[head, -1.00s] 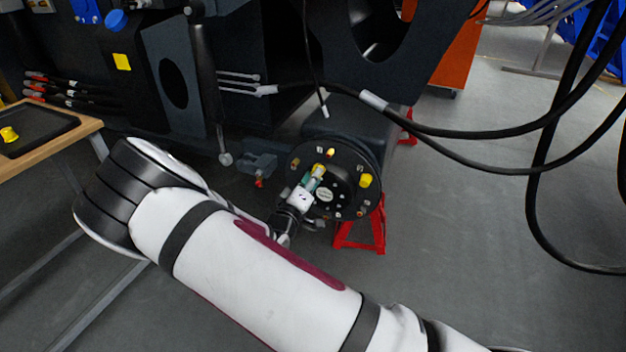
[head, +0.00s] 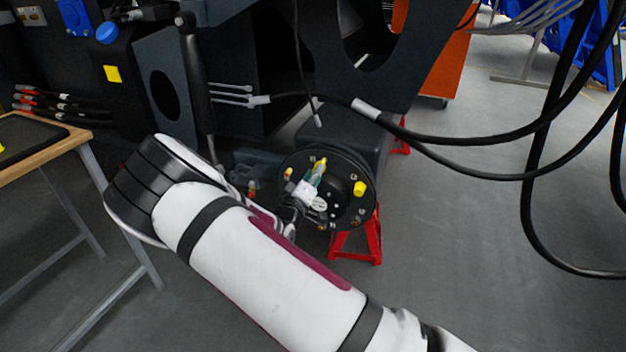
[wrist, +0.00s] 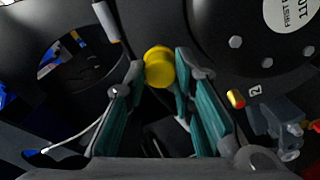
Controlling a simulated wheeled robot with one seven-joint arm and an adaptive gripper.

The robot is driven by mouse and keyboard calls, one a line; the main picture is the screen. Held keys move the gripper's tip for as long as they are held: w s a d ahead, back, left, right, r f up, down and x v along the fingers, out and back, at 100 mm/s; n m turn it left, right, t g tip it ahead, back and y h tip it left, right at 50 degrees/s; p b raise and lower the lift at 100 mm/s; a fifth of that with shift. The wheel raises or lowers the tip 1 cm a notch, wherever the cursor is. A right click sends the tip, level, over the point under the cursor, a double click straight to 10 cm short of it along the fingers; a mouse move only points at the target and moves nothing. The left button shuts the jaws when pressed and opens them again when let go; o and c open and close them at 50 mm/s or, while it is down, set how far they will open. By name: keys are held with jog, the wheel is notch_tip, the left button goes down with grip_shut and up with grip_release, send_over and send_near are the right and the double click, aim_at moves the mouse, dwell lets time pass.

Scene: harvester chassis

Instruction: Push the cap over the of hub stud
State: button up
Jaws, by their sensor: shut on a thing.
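The yellow cap (wrist: 159,66) sits between the tips of my gripper (wrist: 160,75), whose teal-padded fingers are shut on it. In the head view my gripper (head: 313,177) is at the upper part of the round black hub (head: 342,212), with yellow (head: 321,163) at its tip. Whether the cap touches a stud there is hidden. Another yellow cap (head: 360,188) is on the hub's right side. In the wrist view a stud with a yellow and red tip (wrist: 236,98) stands beside the number 2, right of my fingers.
A red stand (head: 358,243) is under the hub. Black hoses (head: 460,140) hang across the right. A wooden-topped table (head: 62,150) is at the left. A clear fitting (wrist: 287,135) is near my right finger. The floor at right is open.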

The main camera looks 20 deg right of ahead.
jog(key=shift+b+x, duration=0.3)
jog(key=shift+x, duration=0.5)
dwell(0.4)
jog(key=shift+w+d, duration=0.2)
jog(key=shift+w, duration=0.05)
jog(key=shift+w+d+b, duration=0.3)
jog(key=shift+w+d, duration=0.05)
jog(key=shift+w, duration=0.15)
jog(key=o, duration=0.9)
jog(key=shift+p+v, duration=0.55)
jog(key=shift+v, duration=1.95)
jog(key=shift+a, duration=0.1)
